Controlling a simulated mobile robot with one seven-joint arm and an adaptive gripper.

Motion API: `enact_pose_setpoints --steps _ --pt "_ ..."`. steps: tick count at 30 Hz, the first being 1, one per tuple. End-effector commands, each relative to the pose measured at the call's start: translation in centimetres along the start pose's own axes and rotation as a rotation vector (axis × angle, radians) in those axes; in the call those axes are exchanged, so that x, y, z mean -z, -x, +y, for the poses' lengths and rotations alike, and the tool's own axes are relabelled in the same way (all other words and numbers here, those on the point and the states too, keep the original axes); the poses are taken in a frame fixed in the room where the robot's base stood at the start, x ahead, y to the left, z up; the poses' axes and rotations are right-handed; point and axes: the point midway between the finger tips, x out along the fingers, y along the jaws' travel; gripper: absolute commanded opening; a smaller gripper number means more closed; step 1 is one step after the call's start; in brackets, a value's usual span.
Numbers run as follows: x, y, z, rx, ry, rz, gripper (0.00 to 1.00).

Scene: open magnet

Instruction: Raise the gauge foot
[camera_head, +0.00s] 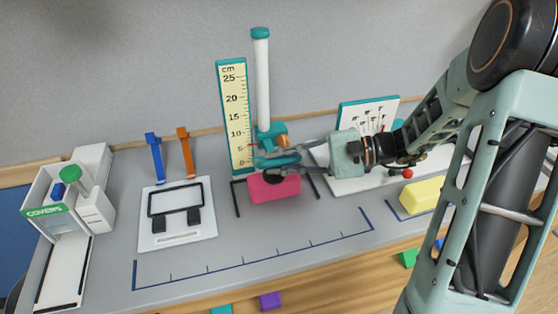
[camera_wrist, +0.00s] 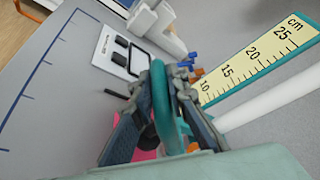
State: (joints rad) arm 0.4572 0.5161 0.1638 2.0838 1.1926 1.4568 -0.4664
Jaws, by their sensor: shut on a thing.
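The height gauge stands at the back middle, with a white post (camera_head: 262,85) and a yellow cm scale (camera_head: 232,115) beside it. Its teal carriage (camera_head: 268,138) sits low on the post, near the bottom of the scale. My gripper (camera_head: 283,158) reaches in from the right and is shut on a teal part of the gauge. In the wrist view a teal ring-shaped part (camera_wrist: 160,105) stands between my fingers. A pink block (camera_head: 275,188) lies under the gauge foot, between dark marks. My fingers hide much of the foot, so I cannot tell whether it touches the block.
A white COVERS dispenser (camera_head: 95,205) stands at the left. A white plate with a black frame (camera_head: 178,212) lies beside it. A white board (camera_head: 370,175) and a yellow block (camera_head: 422,195) are at the right. The grey front area is clear.

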Motion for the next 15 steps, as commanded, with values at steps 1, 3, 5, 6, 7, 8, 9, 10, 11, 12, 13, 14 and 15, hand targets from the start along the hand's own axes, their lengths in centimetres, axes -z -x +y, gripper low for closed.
enact_pose_setpoints --steps 1,3,5,6,7,8,9,10,11,12,13,14,15 --pt "0.0 0.0 -0.1 0.000 0.000 0.000 0.00" --pt "-0.2 0.1 -0.4 0.000 0.001 0.001 0.00" --pt "-0.7 0.3 -1.1 0.001 0.002 0.001 0.00" --pt "-1.0 0.5 -1.8 0.001 0.003 0.001 0.00" --pt "-1.4 0.6 -2.4 0.001 0.004 0.002 0.00" --pt "-1.7 0.8 -3.0 0.002 0.004 0.002 0.00" --pt "-2.2 1.0 -3.8 0.002 0.004 0.002 0.00" --pt "-2.6 1.2 -4.4 0.002 0.004 0.002 0.00" --pt "-3.0 1.3 -5.0 0.002 0.005 0.002 0.00" --pt "-3.5 1.5 -5.8 0.002 0.004 0.002 0.00" --pt "-3.8 1.6 -6.4 0.002 0.004 0.002 0.00" --pt "-4.2 1.8 -6.9 0.002 0.005 0.001 0.00" --pt "-4.6 2.0 -7.7 0.003 0.005 0.001 0.00"
